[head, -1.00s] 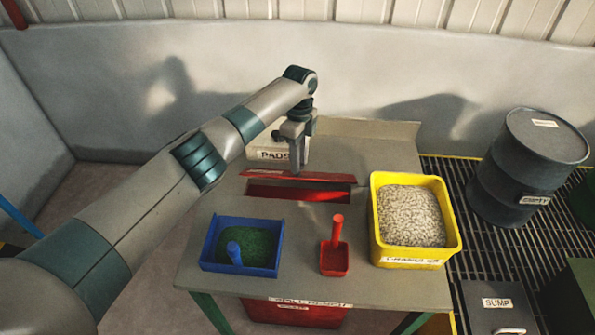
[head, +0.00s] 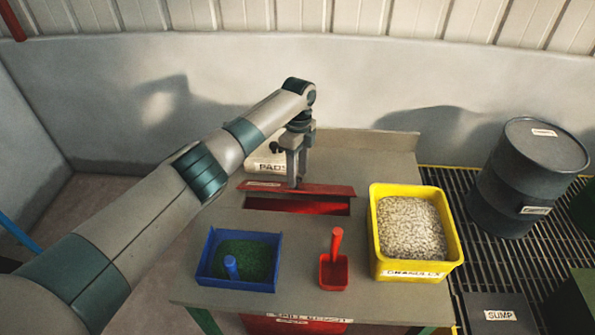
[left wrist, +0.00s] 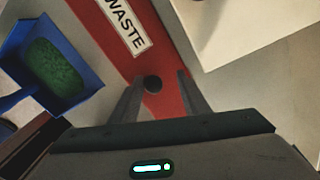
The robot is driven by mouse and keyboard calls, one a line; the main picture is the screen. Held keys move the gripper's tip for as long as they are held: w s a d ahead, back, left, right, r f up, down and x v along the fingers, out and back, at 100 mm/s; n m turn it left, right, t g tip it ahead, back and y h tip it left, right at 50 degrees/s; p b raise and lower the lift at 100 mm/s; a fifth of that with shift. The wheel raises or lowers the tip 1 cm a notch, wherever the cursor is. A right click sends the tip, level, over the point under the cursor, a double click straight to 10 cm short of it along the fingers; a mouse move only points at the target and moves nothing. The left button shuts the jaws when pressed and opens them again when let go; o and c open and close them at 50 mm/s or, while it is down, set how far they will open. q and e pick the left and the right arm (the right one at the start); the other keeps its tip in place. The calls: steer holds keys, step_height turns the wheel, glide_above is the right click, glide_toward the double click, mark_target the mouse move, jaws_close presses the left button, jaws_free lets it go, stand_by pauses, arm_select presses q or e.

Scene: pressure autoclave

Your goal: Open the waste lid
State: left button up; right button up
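The red waste lid (head: 300,189) stands raised and tilted over a dark red opening (head: 298,205) in the table top. In the left wrist view the lid (left wrist: 170,60) bears a white WASTE label (left wrist: 128,22) and a small dark round knob or hole (left wrist: 153,83). My left gripper (head: 296,184) reaches down at the lid from behind. Its fingers (left wrist: 157,80) are apart, one on each side of the dark round spot, with nothing clearly gripped. Whether they touch the lid I cannot tell. My right gripper is out of view.
A white PADS box (head: 268,166) stands behind the lid, partly hidden by my arm. In front are a blue tray of green granules (head: 212,262) and a red scoop (head: 335,270). A yellow granules bin (head: 372,240) is right. A grey drum (head: 520,185) stands on the grating.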

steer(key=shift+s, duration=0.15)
arm_select(q)
steer(key=shift+r, duration=0.1)
stand_by(0.4)
steer(key=shift+w+r, duration=0.15)
steer(key=shift+r, duration=0.55)
step_height(320, 180, up, 16)
steer(key=w+b, duration=0.2)
steer(key=b, duration=0.2)
steer(key=shift+f, duration=0.15)
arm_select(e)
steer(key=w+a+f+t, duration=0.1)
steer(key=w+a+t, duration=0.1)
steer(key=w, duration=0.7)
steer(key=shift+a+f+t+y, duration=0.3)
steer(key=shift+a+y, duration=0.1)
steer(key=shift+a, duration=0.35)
arm_select(q)
steer(key=shift+s, duration=0.1)
